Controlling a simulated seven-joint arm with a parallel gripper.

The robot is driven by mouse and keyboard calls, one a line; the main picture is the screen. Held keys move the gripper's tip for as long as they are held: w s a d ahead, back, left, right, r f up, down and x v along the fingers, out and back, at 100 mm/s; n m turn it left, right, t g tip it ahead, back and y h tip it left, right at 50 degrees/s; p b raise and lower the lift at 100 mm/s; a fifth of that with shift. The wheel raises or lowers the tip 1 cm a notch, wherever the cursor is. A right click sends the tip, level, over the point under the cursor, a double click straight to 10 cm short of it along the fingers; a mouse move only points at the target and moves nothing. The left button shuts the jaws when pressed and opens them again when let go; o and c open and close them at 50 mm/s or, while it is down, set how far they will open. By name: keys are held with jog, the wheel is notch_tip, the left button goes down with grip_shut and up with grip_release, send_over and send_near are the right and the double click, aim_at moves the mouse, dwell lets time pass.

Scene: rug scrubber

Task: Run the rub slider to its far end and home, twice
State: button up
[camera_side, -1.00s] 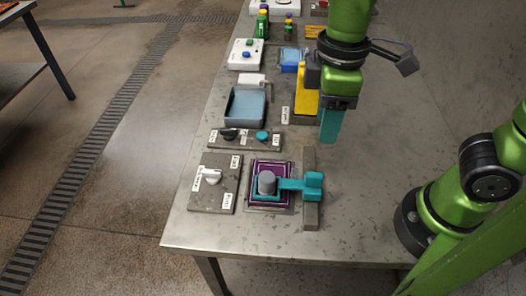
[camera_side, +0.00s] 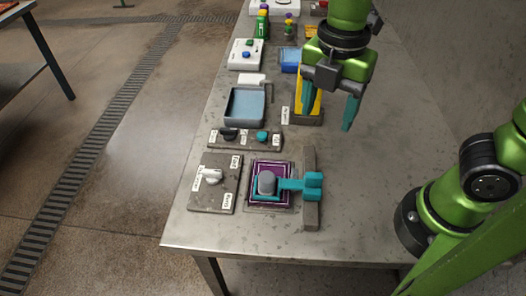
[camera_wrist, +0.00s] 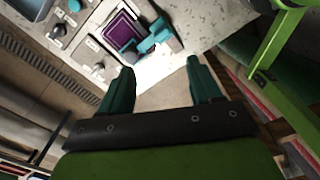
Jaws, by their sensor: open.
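The rub slider is a teal carriage with a block handle (camera_side: 314,184) on a grey rail (camera_side: 310,215). A teal arm joins it to a grey round scrubber head (camera_side: 267,183) over a purple rug patch (camera_side: 284,168). The handle stands near the middle of the visible rail. In the wrist view the purple rug (camera_wrist: 118,32) and teal slider (camera_wrist: 155,36) show at the top. My gripper (camera_side: 329,108) is open and empty, above the table behind the slider and apart from it. Its two teal fingers also show in the wrist view (camera_wrist: 160,85).
A blue-grey tray (camera_side: 246,106) and a yellow block (camera_side: 302,105) stand farther back. The table right of the rail is clear.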

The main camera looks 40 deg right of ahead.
jog(key=n, duration=0.5)
send_near(288, 182)
jog(key=shift+n, duration=0.3)
jog(key=s+d+f, duration=0.1)
jog(key=f, duration=0.1)
jog(key=s+d+f, duration=0.1)
jog(key=f, duration=0.1)
jog(key=s+d+f, duration=0.1)
jog(key=d+f, duration=0.1)
jog(key=shift+s+f, duration=0.1)
jog(key=shift+f, duration=0.2)
jog(key=shift+d, duration=0.1)
grip_shut()
